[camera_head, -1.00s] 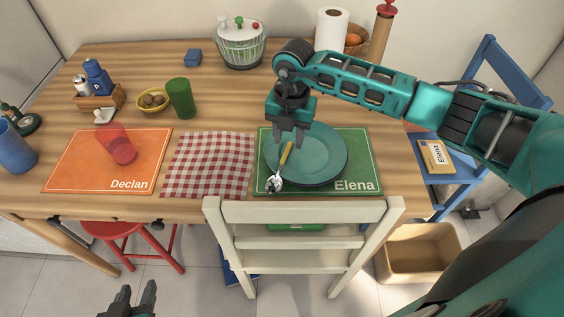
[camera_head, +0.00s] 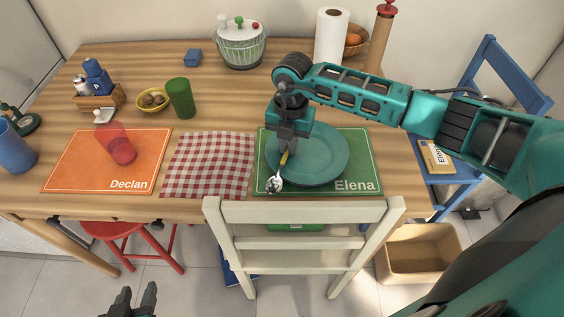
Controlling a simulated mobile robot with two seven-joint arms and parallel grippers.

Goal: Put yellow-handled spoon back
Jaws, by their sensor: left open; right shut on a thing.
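The yellow-handled spoon (camera_head: 276,182) lies at the left edge of the teal plate (camera_head: 325,160), its silver bowl towards the front over the green mat marked Elena (camera_head: 354,186). My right gripper (camera_head: 286,149) points down from above and is shut on the spoon's yellow handle, hiding most of it. I cannot tell whether the spoon is lifted off the plate. My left gripper (camera_head: 134,300) is open and empty at the bottom edge of the view, in front of the table and away from it.
A white chair (camera_head: 296,211) stands at the table front. Left of the green mat are a checked cloth (camera_head: 208,165) and an orange mat marked Declan (camera_head: 80,165) with a red cup (camera_head: 119,147). A green cup (camera_head: 181,98) and snack bowl (camera_head: 153,100) stand behind.

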